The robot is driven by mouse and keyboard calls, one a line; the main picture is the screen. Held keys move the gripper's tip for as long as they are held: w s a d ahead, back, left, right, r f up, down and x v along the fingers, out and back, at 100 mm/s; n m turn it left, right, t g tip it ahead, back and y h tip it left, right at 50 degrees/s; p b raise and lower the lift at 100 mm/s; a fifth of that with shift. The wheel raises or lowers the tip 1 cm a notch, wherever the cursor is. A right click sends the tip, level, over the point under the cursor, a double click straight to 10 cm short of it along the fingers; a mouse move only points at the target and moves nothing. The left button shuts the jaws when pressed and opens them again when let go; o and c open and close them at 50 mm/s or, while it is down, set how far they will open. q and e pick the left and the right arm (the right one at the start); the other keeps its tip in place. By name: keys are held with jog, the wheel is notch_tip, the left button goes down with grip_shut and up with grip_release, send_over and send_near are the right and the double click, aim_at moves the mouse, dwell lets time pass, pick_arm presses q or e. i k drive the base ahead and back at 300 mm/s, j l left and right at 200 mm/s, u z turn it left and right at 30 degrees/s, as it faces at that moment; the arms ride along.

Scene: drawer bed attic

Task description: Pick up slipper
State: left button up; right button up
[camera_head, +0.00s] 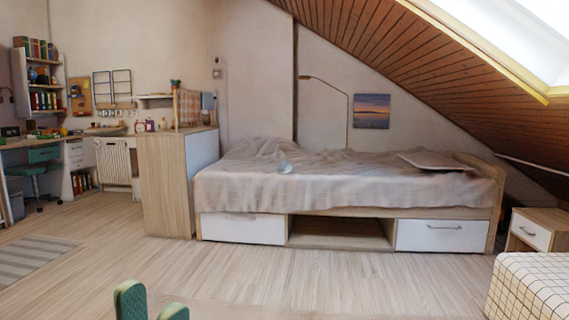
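My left gripper (152,307) shows at the bottom edge, left of the middle. Its two green fingertips stand apart with bare floor seen between them, so it is open and empty. My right gripper is not in view. A small pale grey-blue object (284,167) lies on the bed cover, near the front edge and left of the bed's middle. It is too small to tell whether it is the slipper. No other slipper can be made out. The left gripper is low in front, well apart from the bed.
The bed (340,189) has white drawers and an open middle compartment below. A wooden cabinet (166,190) stands at its left end. A nightstand (533,232) and a checkered block (530,290) are at right. A striped rug (30,258) lies left. The floor between is clear.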

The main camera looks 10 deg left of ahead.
aim_at(284, 166)
jog(key=i+l, duration=0.1)
jog(key=l, duration=0.55)
jog(key=i+l+z, duration=0.1)
jog(key=l, duration=0.2)
jog(key=i+l+z, duration=0.25)
jog(key=i+l, duration=0.75)
jog(key=i+u, duration=0.5)
jog(key=i, duration=0.15)
jog(key=i+l+u, duration=0.2)
jog(key=i+u, duration=0.25)
jog(key=i, duration=0.15)
jog(key=i+j+u, duration=0.15)
jog(key=i+u, duration=0.3)
jog(key=i, duration=0.45)
jog(key=i+l+u, duration=0.15)
jog(key=i+u, duration=0.3)
jog(key=i, duration=0.4)
jog(key=i+j+z, duration=0.4)
jog(key=i, duration=0.3)
jog(key=i+j+z, duration=0.4)
jog(key=i+j, duration=0.15)
jog(key=i, duration=0.05)
